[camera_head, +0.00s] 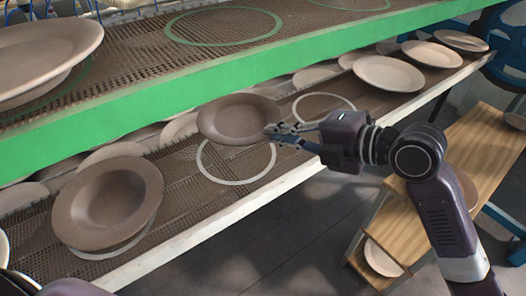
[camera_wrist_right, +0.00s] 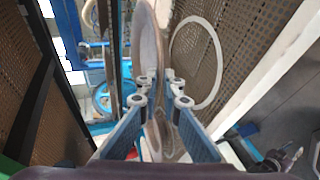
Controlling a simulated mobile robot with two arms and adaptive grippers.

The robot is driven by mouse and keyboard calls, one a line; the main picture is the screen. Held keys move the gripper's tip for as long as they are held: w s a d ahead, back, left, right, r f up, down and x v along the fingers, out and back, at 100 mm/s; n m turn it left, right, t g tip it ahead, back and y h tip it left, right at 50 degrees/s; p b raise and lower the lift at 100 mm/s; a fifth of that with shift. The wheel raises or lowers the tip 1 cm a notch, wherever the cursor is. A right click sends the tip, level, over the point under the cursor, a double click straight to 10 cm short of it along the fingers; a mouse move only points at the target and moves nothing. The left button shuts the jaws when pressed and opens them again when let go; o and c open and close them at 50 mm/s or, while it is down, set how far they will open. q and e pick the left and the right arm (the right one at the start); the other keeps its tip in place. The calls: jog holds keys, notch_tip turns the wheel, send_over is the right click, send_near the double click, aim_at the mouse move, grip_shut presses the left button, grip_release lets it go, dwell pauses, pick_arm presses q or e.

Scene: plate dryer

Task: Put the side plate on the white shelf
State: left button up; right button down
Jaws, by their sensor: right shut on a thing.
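The side plate (camera_head: 238,118) is brown-grey with a wide rim. My right gripper (camera_head: 274,131) is shut on its right edge and holds it over the white-edged shelf (camera_head: 209,227), above and partly in front of a white ring marked on the mesh. In the right wrist view the plate (camera_wrist_right: 150,50) shows edge-on between the fingertips (camera_wrist_right: 160,90), beside the white ring. I cannot tell whether the plate touches the shelf. My left gripper cannot be made out; only a dark part of my body shows at the lower left corner of the head view.
A stacked brown plate (camera_head: 110,200) sits left on the white shelf. Another white ring (camera_head: 322,106) is empty to the right, with pale plates (camera_head: 388,73) farther along. The green-edged shelf (camera_head: 200,90) is above. A wooden stand (camera_head: 470,160) is at right.

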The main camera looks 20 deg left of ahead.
aim_at(276, 169)
notch_tip(276, 169, down, 7)
jog(key=shift+r+p, duration=0.15)
jog(key=shift+p, duration=0.75)
jog(key=c, duration=2.2)
grip_release()
jog(key=shift+o, duration=0.4)
jog(key=shift+d, duration=0.1)
jog(key=b+v, duration=0.4)
jog(key=v, duration=0.7)
jog(key=shift+s+d, duration=0.2)
jog(key=shift+d, duration=0.2)
